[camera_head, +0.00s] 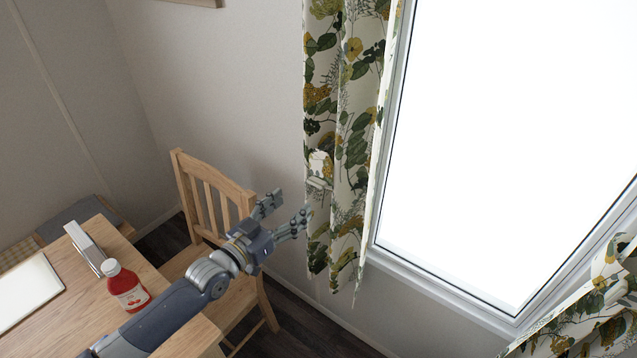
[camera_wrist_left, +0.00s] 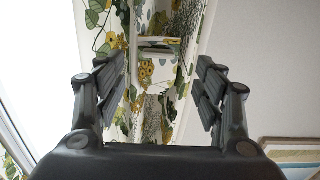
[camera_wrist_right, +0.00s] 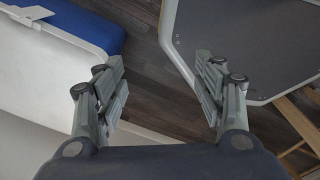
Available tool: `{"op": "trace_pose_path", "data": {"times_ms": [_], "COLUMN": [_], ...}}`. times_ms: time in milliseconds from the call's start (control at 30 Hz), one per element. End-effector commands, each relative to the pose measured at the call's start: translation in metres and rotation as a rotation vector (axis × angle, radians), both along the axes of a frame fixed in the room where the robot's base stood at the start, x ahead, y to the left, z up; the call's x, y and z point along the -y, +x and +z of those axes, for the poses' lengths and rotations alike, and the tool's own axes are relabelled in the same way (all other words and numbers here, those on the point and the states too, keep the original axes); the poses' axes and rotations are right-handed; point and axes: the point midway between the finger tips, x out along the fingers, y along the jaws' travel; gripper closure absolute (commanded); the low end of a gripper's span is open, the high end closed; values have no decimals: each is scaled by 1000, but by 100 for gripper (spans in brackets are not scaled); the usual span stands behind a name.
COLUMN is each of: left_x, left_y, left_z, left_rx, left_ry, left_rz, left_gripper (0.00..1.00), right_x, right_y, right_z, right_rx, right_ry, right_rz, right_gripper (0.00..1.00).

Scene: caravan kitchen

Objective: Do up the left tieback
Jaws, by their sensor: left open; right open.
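The left curtain (camera_head: 345,130), white with green leaves and yellow flowers, hangs beside the window. A small pale tieback (camera_head: 318,184) in matching fabric shows at its left edge; whether it goes round the curtain is hard to tell. My left gripper (camera_head: 289,207) is open and empty, just left of and below the tieback, with its fingers toward the curtain. In the left wrist view the curtain (camera_wrist_left: 185,75) and the tieback (camera_wrist_left: 160,44) show ahead between the open fingers (camera_wrist_left: 160,85), apart from them. My right gripper (camera_wrist_right: 160,85) is open and empty, away from the curtain.
A wooden chair (camera_head: 207,195) stands beneath my left arm. The table (camera_head: 70,300) at left bears a red bottle (camera_head: 126,288) and a napkin holder (camera_head: 86,246). The window (camera_head: 510,140) is right of the curtain; another curtain (camera_head: 590,315) hangs at lower right. A blue-cushioned seat (camera_wrist_right: 95,22) and dark floor lie below my right gripper.

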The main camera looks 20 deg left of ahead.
Motion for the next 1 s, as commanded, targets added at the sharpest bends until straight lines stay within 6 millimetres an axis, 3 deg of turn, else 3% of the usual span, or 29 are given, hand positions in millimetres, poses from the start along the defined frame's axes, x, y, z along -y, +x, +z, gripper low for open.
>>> {"op": "trace_pose_path", "data": {"times_ms": [300,700,1000], "left_x": [12,33,38], "left_y": [33,89,101], "left_z": [6,3,2], "left_rx": [7,4,4], "left_ry": [-4,-3,-1], "left_rz": [-2,-2,-2], "left_gripper": [37,37,37], "right_x": [-3,-9,-9], "right_y": [30,20,16], "right_z": [10,18,18], "right_rx": [48,30,24], "right_ry": [6,12,12], "right_rz": [1,-3,-3], "right_gripper": [37,37,37]}}
